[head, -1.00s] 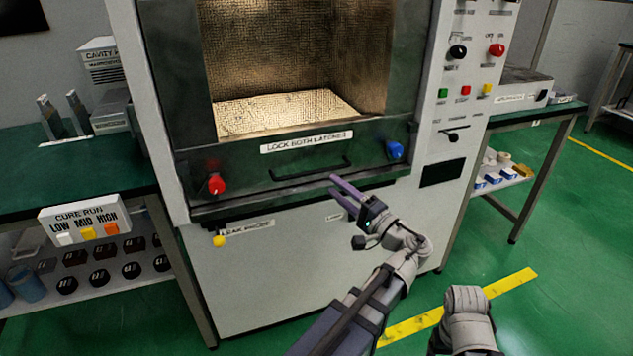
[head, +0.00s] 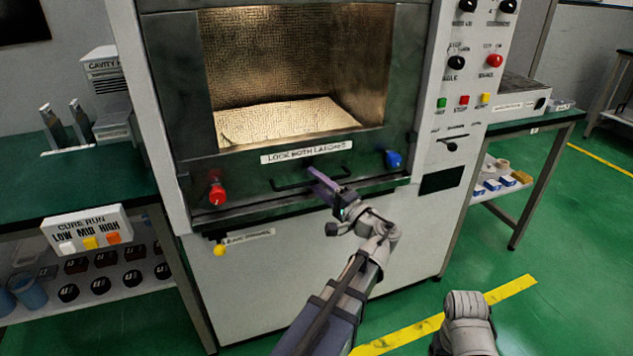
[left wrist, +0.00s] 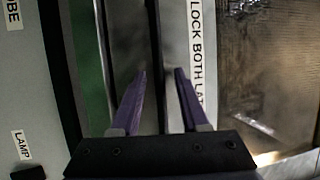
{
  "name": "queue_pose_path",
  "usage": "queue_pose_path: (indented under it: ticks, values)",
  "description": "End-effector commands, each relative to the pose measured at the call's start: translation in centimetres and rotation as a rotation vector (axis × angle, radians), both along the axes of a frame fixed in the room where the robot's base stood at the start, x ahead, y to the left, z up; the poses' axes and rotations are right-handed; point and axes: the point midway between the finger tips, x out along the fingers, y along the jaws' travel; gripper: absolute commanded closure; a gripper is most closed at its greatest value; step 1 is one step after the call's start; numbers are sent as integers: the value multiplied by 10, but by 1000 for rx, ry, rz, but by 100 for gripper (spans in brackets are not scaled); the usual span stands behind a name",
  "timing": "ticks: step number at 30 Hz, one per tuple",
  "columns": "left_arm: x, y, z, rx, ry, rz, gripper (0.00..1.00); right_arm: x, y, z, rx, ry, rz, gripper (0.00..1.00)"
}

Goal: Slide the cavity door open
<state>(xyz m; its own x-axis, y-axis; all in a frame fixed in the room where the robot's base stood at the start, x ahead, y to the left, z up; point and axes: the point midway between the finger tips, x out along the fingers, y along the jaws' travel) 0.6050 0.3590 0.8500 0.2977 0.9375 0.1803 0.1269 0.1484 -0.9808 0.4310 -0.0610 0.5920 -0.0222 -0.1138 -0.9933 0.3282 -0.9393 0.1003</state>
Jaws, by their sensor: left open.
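The dark green cavity door (head: 245,186) is on the front of the tall cabinet. It carries a "LOCK BOTH LATCHES" label (head: 306,152) and a dark bar handle (head: 285,185). A red latch knob (head: 217,194) is at its lower left and a blue one (head: 394,159) at its lower right. My left gripper (head: 313,173) is at the right part of the handle, covering some of it. In the left wrist view its purple fingers (left wrist: 160,75) are apart, with a dark bar (left wrist: 154,45) lined up between them. Contact cannot be told. My right gripper is out of view.
The lit cavity (head: 290,60) shows above the label. A yellow knob (head: 219,250) sits low on the cabinet. Green-topped benches stand left (head: 80,180) and right (head: 540,118). A control panel (head: 465,100) is to the right of the door.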

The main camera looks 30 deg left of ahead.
Motion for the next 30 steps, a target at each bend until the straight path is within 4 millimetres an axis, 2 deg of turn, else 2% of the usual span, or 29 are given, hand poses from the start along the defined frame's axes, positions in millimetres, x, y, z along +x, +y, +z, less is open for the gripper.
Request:
queue_pose_path:
  ticks: [2, 13, 30]
  values:
    - [0, 0, 0, 0, 0, 0, 59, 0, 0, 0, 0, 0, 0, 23]
    - [0, 0, 0, 0, 0, 0, 100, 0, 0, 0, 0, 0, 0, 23]
    - [0, 0, 0, -1, 0, 1, 100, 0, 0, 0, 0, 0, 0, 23]
